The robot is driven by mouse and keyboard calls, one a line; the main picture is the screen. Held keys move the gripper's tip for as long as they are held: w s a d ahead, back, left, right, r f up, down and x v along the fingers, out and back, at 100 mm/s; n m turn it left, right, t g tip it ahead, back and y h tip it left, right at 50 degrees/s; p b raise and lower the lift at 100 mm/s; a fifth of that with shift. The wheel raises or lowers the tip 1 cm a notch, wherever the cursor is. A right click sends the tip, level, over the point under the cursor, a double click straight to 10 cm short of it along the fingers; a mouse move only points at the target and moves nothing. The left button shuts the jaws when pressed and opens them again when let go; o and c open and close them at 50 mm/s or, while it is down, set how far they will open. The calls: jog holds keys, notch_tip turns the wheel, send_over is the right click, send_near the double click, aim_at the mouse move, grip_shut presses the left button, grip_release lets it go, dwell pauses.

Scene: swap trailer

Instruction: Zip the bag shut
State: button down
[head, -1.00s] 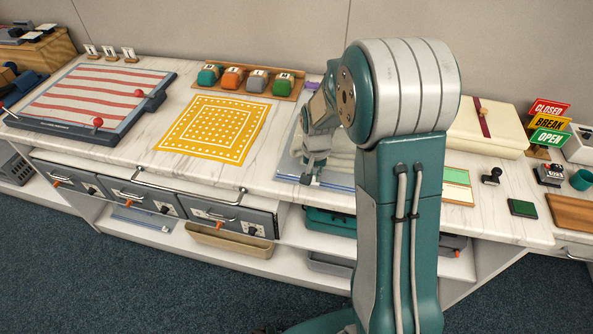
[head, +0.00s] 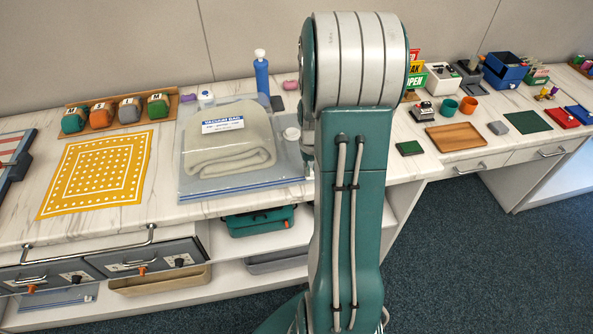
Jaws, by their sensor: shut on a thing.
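The clear vacuum bag (head: 190,187) lies flat on the marble counter in the middle of the head view. A folded beige blanket (head: 240,155) lies in it, under a white and blue "VACUUM BAG" label. The blue zip strip (head: 235,190) runs along the bag's front edge. The bag's right end meets my upright arm in the picture, so the strip's far right end is hidden. I cannot make out a slider or tell how much of the strip is closed. My gripper is hidden behind my arm, near the bag's right side.
A yellow patterned cloth (head: 100,175) lies left of the bag. A blue bottle (head: 262,75) stands behind the bag. A green pad (head: 409,148) and a wooden tray (head: 456,137) lie to the right.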

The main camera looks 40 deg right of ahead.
jog(key=shift+s+d, duration=0.1)
jog(key=shift+d, duration=0.05)
jog(key=c, duration=0.7)
grip_release()
jog(key=shift+d, duration=0.1)
notch_tip(320, 180, up, 12)
jog(key=shift+f, duration=0.1)
